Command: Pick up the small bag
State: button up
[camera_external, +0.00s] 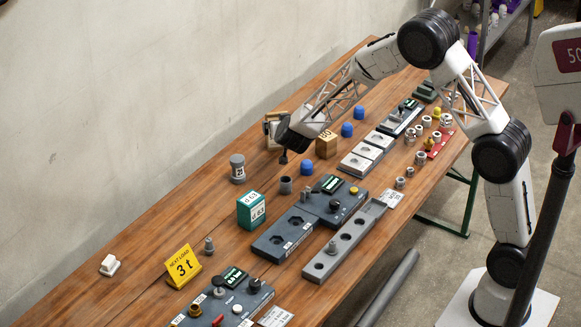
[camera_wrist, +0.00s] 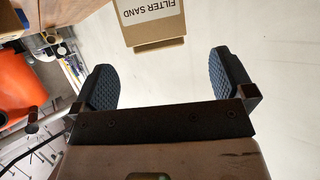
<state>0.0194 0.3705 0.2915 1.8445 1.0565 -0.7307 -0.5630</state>
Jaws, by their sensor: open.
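In the wrist view, a tan package (camera_wrist: 155,28) with a white label reading FILTER SAND shows upside down at the top. It is cut off by the frame edge, and I cannot tell whether it is the small bag. My gripper (camera_wrist: 167,82) is open, with its two dark ridged pads wide apart and nothing between them. The package lies beyond the pads, apart from them. In the external view, the end of my arm hangs over the workbench's (camera_external: 150,250) far side. A pale tan shape by it is too small to identify.
A grey cylinder (camera_external: 237,168), a teal box (camera_external: 251,210) and blue caps (camera_external: 307,167) stand near my arm's end. A wooden block (camera_external: 326,145), grey panels (camera_external: 284,234) and a yellow 3 t sign (camera_external: 183,265) also stand on the bench. The left stretch is mostly clear.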

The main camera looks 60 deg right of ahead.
aim_at(272, 146)
jog(key=shift+w+d+f+h, duration=0.2)
jog(key=shift+d+f+h, duration=0.1)
jog(key=shift+f, duration=0.3)
jog(key=shift+w+d+f+h, duration=0.2)
jog(key=shift+d+f, duration=0.1)
jog(key=shift+f, duration=0.3)
jog(key=shift+x, duration=1.25)
jog(key=shift+f, duration=0.1)
jog(key=shift+x, duration=2.55)
jog(key=shift+f, duration=0.1)
jog(key=c, duration=1.3)
